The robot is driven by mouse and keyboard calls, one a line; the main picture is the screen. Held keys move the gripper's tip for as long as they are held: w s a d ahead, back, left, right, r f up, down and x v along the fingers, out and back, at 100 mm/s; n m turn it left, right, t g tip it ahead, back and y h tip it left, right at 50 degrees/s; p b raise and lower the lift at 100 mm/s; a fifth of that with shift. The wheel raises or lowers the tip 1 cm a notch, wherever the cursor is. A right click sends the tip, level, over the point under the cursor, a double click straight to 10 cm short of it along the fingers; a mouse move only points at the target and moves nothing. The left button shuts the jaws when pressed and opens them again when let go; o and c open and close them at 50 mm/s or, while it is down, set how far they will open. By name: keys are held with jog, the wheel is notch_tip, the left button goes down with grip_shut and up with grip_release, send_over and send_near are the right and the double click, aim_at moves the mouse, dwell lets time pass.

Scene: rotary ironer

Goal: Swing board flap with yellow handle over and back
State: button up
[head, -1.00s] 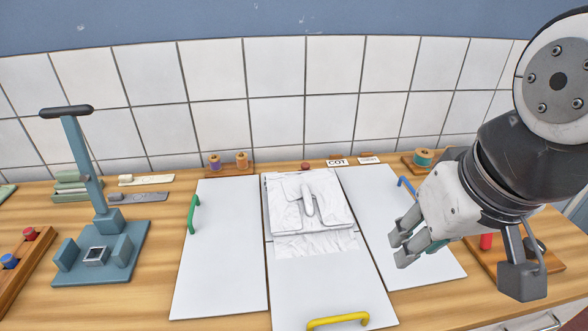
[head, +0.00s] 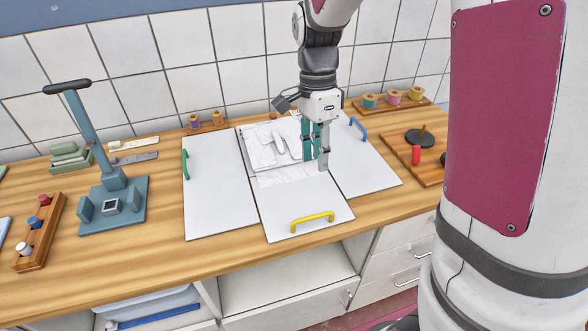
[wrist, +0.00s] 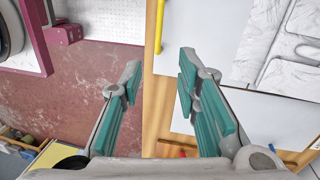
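The folding board lies flat on the wooden counter. Its front flap (head: 285,212) carries the yellow handle (head: 313,219) near the counter's front edge; the handle also shows at the top of the wrist view (wrist: 159,25). White cloth (head: 270,150) lies folded on the middle panel and reaches toward the front flap. My gripper (head: 315,160) points down over the board's right-middle part in the head view, farther back than the yellow handle. The wrist view shows my gripper (wrist: 160,80) open with nothing between its fingers. The fingers are apart from the yellow handle.
The left flap (head: 222,205) has a green handle (head: 185,164), and the right flap (head: 367,170) a blue one (head: 358,128). A blue press stand (head: 115,200) stands at left. Thread spools (head: 393,97) and a wooden board (head: 428,168) are at right. Bare counter surrounds the flaps.

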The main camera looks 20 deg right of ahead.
jog(key=f+m, duration=0.1)
jog(key=f, duration=0.1)
jog(key=p, duration=0.1)
send_over(317, 208)
jog(key=s+a, duration=0.2)
jog(key=s, duration=0.2)
notch_tip(317, 208, down, 12)
jog(key=shift+s+f, duration=0.1)
jog(key=shift+f, duration=0.15)
grip_shut()
